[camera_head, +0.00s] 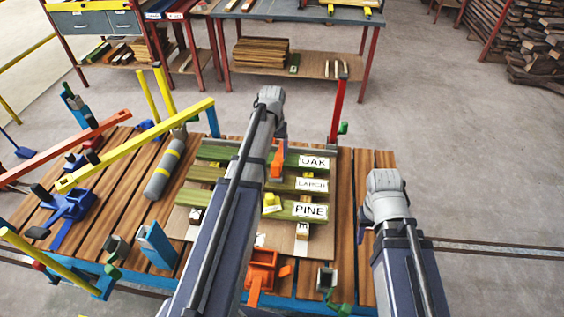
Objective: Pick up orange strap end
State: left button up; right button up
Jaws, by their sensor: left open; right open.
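An orange piece (277,162), which looks like a strap end, stands out beside my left arm near the boards marked OAK and LARCH. A larger orange ratchet-like piece (262,270) lies at the front edge of the bench; I cannot tell whether the two are joined. My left arm crosses over the boards and hides part of them. Its grey joint is beyond the bench's far edge, and its gripper fingers are hidden. My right arm reaches over the bench's right end; its fingers are also hidden.
The green boards, such as the PINE board (310,210), lie on the slatted bench (375,170). A grey cylinder (163,170), a yellow bar (140,143) and blue clamps (70,205) crowd the left. A red post (338,108) stands at the far edge.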

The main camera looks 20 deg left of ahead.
aim_at(276, 164)
pick_arm(q)
jog(key=shift+w+a, duration=0.1)
jog(key=shift+w, duration=0.35)
jog(key=shift+s+f+b, duration=0.1)
jog(key=shift+f+b, duration=0.1)
jog(key=shift+b, duration=0.1)
notch_tip(276, 164, down, 2)
jog(key=shift+f+b, duration=0.15)
jog(key=shift+b, duration=0.9)
jog(key=f+b, duration=0.5)
jog(key=shift+s+d+f, duration=0.1)
jog(key=shift+d, duration=0.15)
pick_arm(e)
notch_tip(276, 164, down, 8)
jog(key=shift+w, duration=0.35)
jog(key=shift+r, duration=0.15)
pick_arm(q)
grip_shut()
